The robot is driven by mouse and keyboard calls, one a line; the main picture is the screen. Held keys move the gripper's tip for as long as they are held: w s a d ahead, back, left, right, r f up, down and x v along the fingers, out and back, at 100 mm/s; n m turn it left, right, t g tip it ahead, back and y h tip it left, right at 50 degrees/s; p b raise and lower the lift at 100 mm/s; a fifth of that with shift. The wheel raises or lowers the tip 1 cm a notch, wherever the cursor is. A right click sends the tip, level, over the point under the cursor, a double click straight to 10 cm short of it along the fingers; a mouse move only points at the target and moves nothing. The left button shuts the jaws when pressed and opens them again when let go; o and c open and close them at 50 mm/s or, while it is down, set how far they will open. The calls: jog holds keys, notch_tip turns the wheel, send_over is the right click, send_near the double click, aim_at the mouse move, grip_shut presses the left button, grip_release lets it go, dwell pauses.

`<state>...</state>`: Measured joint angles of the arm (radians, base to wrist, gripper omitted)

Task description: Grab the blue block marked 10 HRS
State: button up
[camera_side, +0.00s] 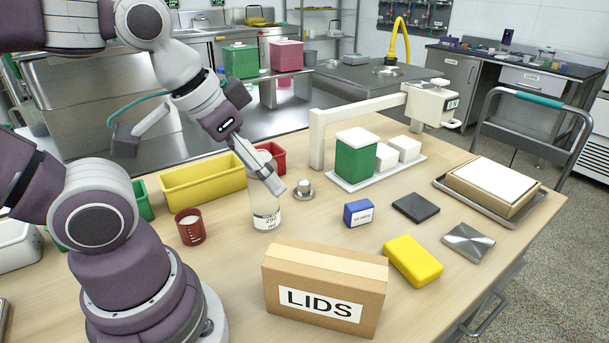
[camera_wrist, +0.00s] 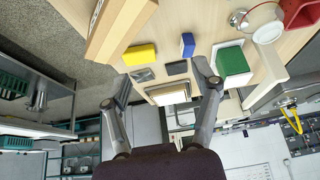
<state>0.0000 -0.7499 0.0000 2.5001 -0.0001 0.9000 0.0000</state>
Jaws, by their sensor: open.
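The blue block (camera_side: 358,213) stands on the wooden table right of centre in the side view, with a white label on its front face whose small print is hard to read. It also shows near the top middle of the wrist view (camera_wrist: 187,44). My gripper (camera_side: 270,182) is above the table, left of the block and apart from it. In the side view a finger overlaps a clear bottle (camera_side: 266,212); I cannot tell if they touch. In the wrist view my gripper (camera_wrist: 160,74) has its fingers spread wide with nothing between them.
A LIDS carton (camera_side: 322,290) stands in front, a yellow block (camera_side: 412,260) and dark flat pad (camera_side: 416,207) right of the blue block. A metal plate (camera_side: 469,241), a small metal weight (camera_side: 303,189) and a white stand with a green box (camera_side: 357,160) are nearby.

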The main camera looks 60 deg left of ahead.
jog(key=m+g+h, duration=0.1)
jog(key=m, duration=0.2)
send_over(356, 205)
jog(key=s, duration=0.3)
notch_tip(356, 205, down, 11)
jog(key=x, duration=1)
jog(key=shift+a+f, duration=0.25)
jog(key=shift+a, duration=0.05)
jog(key=shift+c, duration=0.3)
grip_shut()
